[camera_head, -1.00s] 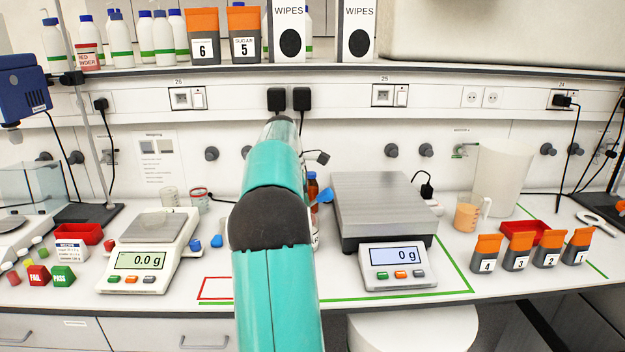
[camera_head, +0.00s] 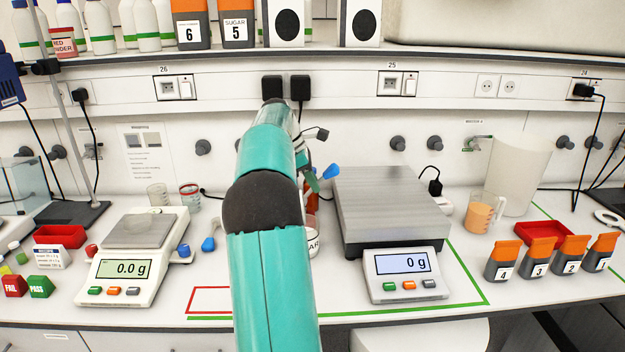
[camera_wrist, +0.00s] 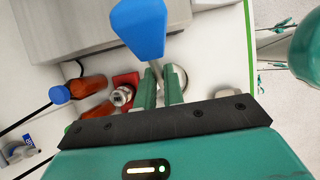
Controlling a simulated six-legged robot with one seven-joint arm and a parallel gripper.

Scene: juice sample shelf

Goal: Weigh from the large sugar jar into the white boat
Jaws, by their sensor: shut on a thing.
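My gripper (camera_wrist: 160,88) is shut on a blue spoon-like tool (camera_wrist: 138,28), whose broad blue end sticks out beyond the fingers. In the head view the tool's blue end (camera_head: 331,171) shows just right of my arm, raised near the large scale's left back corner. A white jar (camera_head: 313,243) with a label ending in "AR" stands on the bench, mostly hidden behind my arm. The small scale (camera_head: 140,229) reads 0.0 g and its pan looks empty. I cannot make out a white boat in either view.
The large scale (camera_head: 388,208) reads 0 g, its plate bare. Another blue-handled tool (camera_head: 208,243) lies left of my arm. Red trays stand left (camera_head: 60,236) and right (camera_head: 543,230). A beaker (camera_head: 482,213) and several orange-lidded containers (camera_head: 503,261) are at right. Brown bottles (camera_wrist: 92,88) show in the wrist view.

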